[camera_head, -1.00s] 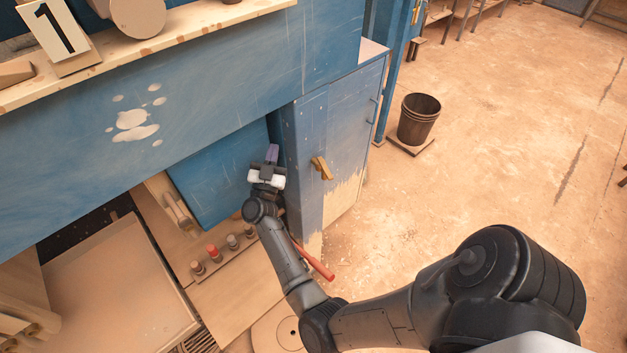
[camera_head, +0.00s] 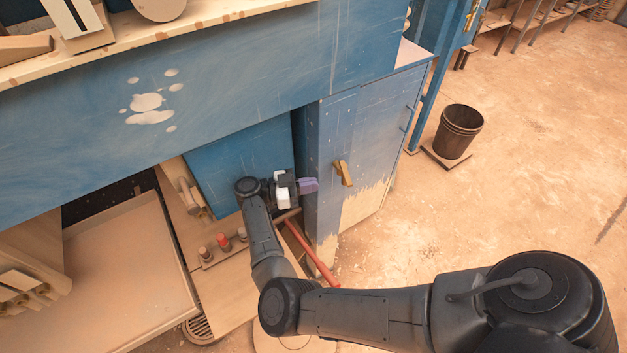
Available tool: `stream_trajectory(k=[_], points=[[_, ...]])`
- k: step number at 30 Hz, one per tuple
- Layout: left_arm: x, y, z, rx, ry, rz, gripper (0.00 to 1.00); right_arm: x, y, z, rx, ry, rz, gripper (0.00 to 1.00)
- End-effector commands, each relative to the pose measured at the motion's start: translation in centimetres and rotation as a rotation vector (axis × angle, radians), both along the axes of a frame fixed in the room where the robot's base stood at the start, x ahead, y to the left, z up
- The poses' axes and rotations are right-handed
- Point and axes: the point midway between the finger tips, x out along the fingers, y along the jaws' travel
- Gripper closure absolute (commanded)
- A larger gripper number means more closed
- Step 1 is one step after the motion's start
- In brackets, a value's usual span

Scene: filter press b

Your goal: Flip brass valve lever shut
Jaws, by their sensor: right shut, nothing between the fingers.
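The brass lever (camera_head: 344,173) sits on the front of the blue cabinet (camera_head: 352,131) and stands upright with a slight tilt. My right gripper (camera_head: 311,185) is shut and empty. Its purple fingertips point right, toward the cabinet's left side, a short way left of the lever. I cannot tell whether the fingertips touch the cabinet. The left gripper is not in view.
A red bar (camera_head: 309,253) slants down below the gripper. Several small knobs (camera_head: 222,241) stand on a wooden panel to the left. A blue beam (camera_head: 220,85) with a wooden shelf overhangs above. A dark bucket (camera_head: 459,131) stands on the open floor at right.

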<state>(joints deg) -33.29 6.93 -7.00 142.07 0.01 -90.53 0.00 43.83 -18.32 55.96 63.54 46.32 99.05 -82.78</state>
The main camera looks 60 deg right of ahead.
Motion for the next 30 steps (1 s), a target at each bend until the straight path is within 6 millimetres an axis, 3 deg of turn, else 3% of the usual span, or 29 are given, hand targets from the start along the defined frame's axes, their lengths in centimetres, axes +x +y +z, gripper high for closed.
stream_trajectory(k=[6,15,30], points=[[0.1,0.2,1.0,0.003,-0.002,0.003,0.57,-2.5,-2.7,0.2,-0.004,0.001,-0.001,1.00],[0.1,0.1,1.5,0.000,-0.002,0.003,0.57,-4.7,-4.9,0.1,-0.003,0.000,0.001,1.00],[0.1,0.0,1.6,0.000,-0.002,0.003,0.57,-5.1,-5.4,0.1,-0.003,0.000,0.002,1.00]])
